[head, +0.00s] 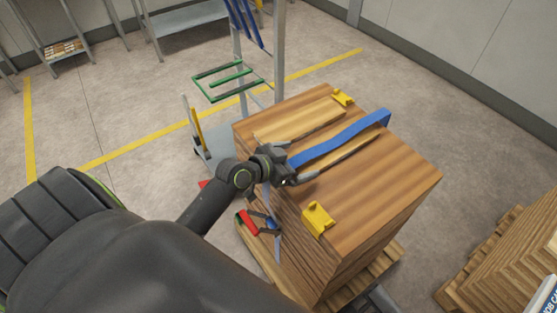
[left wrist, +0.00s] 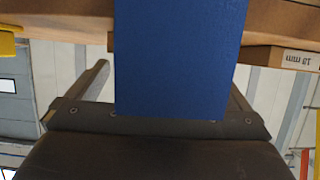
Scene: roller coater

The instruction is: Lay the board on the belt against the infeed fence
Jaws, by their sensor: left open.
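A stack of brown wooden boards (head: 385,190) stands on a pallet in the head view, its top board face up. My left gripper (head: 291,166) is at the stack's near left edge, at the strap's near end. The right gripper, belt and infeed fence are not in view.
Two pale wood battens (head: 302,126) lie on the stack, with yellow corner pieces (head: 318,219) at its edges. A red and blue tool (head: 250,222) is at its left side. A trolley with a post (head: 240,75) stands behind. Another board stack (head: 510,265) is at right.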

